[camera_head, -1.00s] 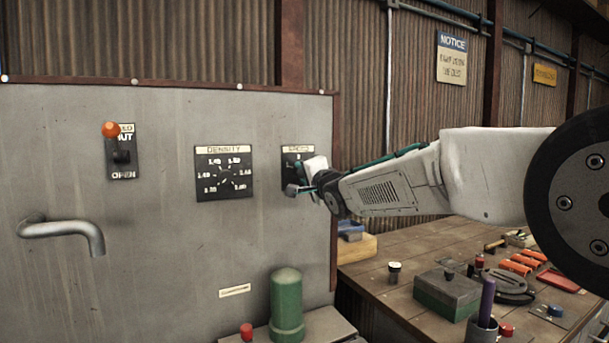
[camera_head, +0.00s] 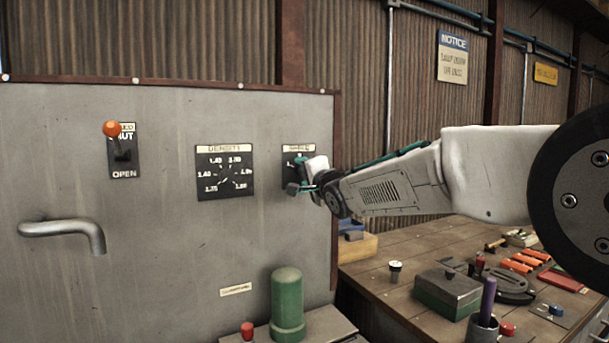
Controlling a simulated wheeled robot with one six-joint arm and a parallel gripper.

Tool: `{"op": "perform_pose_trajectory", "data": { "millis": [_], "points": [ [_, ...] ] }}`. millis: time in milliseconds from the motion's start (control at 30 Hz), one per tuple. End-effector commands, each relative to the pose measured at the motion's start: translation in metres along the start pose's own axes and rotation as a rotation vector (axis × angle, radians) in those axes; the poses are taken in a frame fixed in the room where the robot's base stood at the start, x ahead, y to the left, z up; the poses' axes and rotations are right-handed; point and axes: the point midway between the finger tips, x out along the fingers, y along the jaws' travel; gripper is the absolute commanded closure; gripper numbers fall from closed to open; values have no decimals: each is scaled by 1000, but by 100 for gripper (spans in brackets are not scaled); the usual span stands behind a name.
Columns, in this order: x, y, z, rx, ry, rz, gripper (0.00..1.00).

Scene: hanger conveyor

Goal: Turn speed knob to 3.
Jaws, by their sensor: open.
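The speed dial plate (camera_head: 298,149) is a small dark panel with a pale label near the right edge of the grey cabinet. My gripper (camera_head: 293,185) is at this plate and covers most of it. The speed knob itself is hidden behind my gripper, so its setting cannot be read. My gripper is open; whether its fingers touch the knob cannot be seen. My arm reaches in from the right.
The density dial (camera_head: 224,172) is left of the speed plate. A lever with an orange ball (camera_head: 111,129) and a bent pipe (camera_head: 66,229) are farther left. A green cylinder (camera_head: 287,303) stands below. The wooden workbench (camera_head: 405,249) at right holds several tools.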

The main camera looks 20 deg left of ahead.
Motion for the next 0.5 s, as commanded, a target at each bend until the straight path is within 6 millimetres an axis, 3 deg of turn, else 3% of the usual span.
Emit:
{"op": "perform_pose_trajectory", "data": {
  "millis": [333,500],
  "points": [
    [-54,-1,0,0,0,0,47],
    [-72,0,1,0,-1,2,47]
  ]
}}
